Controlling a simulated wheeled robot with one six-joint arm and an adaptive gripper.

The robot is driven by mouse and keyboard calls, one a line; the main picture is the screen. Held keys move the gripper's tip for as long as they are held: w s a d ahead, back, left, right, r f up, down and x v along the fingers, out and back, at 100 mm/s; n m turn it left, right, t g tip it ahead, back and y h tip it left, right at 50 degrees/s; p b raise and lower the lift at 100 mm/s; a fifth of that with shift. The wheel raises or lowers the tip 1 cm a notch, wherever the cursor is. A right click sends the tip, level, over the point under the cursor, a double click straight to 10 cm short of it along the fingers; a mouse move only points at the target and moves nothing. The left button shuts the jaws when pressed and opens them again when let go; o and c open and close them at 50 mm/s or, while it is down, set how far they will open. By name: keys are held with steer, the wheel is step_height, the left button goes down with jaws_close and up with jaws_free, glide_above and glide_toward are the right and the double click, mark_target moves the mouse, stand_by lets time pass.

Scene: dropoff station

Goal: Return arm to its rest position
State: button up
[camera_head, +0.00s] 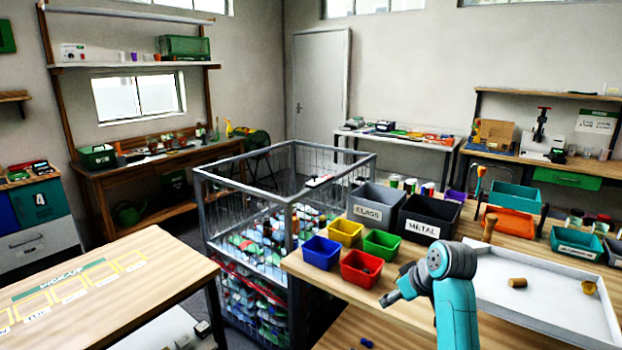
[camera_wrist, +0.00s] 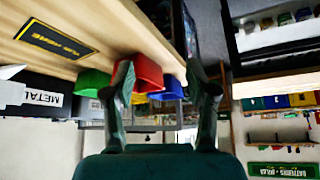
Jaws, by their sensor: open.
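My teal arm rises at the lower right of the head view, bent at its grey joint. My gripper (camera_head: 391,298) points left at the front of the wooden table (camera_head: 410,290), near the red bin (camera_head: 361,268). In the wrist view, which looks upside down, my gripper (camera_wrist: 160,68) has its two dark fingers spread wide with nothing held between them. Beyond the fingers show the red bin (camera_wrist: 148,72), the green bin (camera_wrist: 92,82) and the blue bin (camera_wrist: 173,88).
A white tray (camera_head: 545,310) holding small brown items lies right of my arm. A wire cage (camera_head: 290,212) stands left of the table. Another table (camera_head: 150,262) is at left.

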steer(key=s+a+f+m+t+h, duration=0.1)
steer(key=s+f+m+t, duration=0.1)
steer(key=s+f, duration=0.8)
steer(key=s+a+f+m+t, duration=0.1)
steer(key=s+f, duration=0.6)
steer(key=f, duration=0.6)
steer(key=s+f+m+t+h, duration=0.1)
steer(key=s+f, duration=0.3)
steer(key=s, duration=0.6)
steer(key=s+r+m+t+h, duration=0.1)
steer(key=s+r+t, duration=0.25)
steer(key=s, duration=1.55)
steer(key=s+r+t, duration=0.1)
steer(key=s+r, duration=1.3)
steer(key=shift+a, duration=0.35)
